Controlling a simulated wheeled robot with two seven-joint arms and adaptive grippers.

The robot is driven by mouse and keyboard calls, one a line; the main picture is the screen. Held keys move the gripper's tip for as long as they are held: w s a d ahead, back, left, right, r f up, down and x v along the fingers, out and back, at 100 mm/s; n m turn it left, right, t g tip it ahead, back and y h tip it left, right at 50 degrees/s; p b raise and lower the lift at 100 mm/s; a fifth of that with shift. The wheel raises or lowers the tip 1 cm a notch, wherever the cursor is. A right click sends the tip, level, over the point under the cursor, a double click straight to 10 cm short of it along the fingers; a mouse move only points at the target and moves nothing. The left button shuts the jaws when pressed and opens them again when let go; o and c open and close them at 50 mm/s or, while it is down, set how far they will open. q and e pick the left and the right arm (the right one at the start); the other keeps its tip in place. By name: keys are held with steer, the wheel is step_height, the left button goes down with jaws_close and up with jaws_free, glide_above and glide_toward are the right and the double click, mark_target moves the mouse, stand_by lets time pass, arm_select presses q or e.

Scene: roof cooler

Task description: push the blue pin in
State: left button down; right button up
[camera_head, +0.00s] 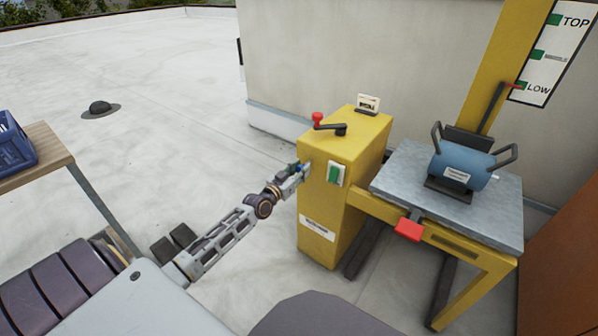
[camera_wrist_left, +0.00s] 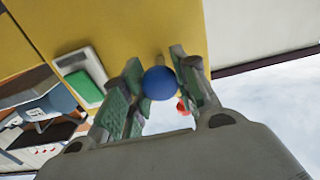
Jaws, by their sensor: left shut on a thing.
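The blue pin (camera_wrist_left: 160,83) shows as a round blue knob against the yellow housing (camera_wrist_left: 140,30) in the left wrist view. My left gripper (camera_wrist_left: 163,88) has its two green-padded fingers on either side of the knob and is shut on it. In the head view my left gripper (camera_head: 300,170) is at the left side of the yellow lift housing (camera_head: 325,200), and the pin is mostly hidden there by the fingers. How deep the pin sits cannot be told. My right gripper is not in view.
A green switch (camera_head: 336,174) is on the housing's front, close to the gripper. A crank with a red knob (camera_head: 318,119) is on top. A blue motor (camera_head: 462,165) rests on the grey platform (camera_head: 400,180). Open roof lies left.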

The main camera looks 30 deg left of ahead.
arm_select(q)
steer(key=w, duration=0.3)
steer(key=shift+w+d+r, duration=0.1)
stand_by(0.3)
steer(key=c, duration=1.5)
jaws_free()
steer(key=o, duration=0.4)
steer(key=shift+w+d, duration=0.1)
steer(key=shift+w, duration=0.1)
steer(key=shift+o, duration=0.2)
steer(key=shift+s, duration=0.25)
steer(key=s+a, duration=0.1)
steer(key=s, duration=1)
steer(key=shift+s, duration=0.3)
